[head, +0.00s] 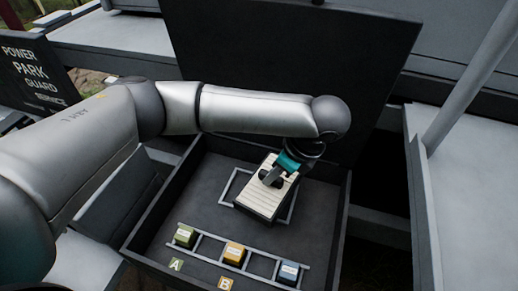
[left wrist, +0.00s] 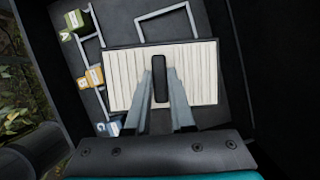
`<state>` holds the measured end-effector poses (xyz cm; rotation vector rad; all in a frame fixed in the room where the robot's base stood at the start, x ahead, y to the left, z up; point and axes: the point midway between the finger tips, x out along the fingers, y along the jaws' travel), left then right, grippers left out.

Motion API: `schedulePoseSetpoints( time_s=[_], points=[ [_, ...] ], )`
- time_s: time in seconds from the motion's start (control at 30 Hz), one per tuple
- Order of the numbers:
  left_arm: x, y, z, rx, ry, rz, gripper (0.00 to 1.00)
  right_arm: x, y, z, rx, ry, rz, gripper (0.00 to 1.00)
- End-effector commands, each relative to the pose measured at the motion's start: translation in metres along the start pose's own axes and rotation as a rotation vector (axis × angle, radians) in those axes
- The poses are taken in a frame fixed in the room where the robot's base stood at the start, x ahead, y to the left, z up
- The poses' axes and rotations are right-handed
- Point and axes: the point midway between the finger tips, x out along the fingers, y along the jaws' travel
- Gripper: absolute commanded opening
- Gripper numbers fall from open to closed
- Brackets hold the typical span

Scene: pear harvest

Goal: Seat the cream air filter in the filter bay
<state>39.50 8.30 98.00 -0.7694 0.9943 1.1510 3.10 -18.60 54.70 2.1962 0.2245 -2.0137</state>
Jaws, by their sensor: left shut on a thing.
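The cream air filter (head: 262,200) is a ribbed, dark-edged slab with a black grip bar on top. It also shows in the left wrist view (left wrist: 205,70). My left gripper (head: 274,174) is shut on the filter's black grip (left wrist: 160,80). The filter bay (head: 230,187) is a light grey square frame on the floor of the dark box. The filter lies over the frame, turned relative to it, and hides part of it. I cannot tell whether it touches the floor. My right gripper is not in view.
Green (head: 185,235), yellow (head: 234,253) and blue (head: 288,272) blocks stand in a slotted rack at the box's front. Labels A and B lie before it. Box walls surround the bay, with a raised dark lid (head: 290,60) behind.

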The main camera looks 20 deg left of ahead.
Motion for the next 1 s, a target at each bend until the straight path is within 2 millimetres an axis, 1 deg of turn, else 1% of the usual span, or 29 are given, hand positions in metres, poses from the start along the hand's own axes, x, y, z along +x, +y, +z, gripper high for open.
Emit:
schedulePoseSetpoints(
  time_s=[0.03,0.2,0.6,0.8,1.0],
  points=[
    [0.001,0.000,0.003,0.085,0.002,-0.031,0.00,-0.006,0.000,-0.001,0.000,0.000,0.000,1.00],
    [0.006,-0.007,0.011,0.369,0.003,-0.151,0.00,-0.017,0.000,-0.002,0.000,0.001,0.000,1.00],
    [0.015,-0.020,0.035,0.956,0.002,-0.397,0.00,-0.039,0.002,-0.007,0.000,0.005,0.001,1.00],
    [0.017,-0.023,0.044,1.154,0.001,-0.481,0.00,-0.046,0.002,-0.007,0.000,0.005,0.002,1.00],
    [0.018,-0.024,0.048,1.239,0.000,-0.515,0.00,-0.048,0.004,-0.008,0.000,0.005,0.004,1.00]
  ],
)
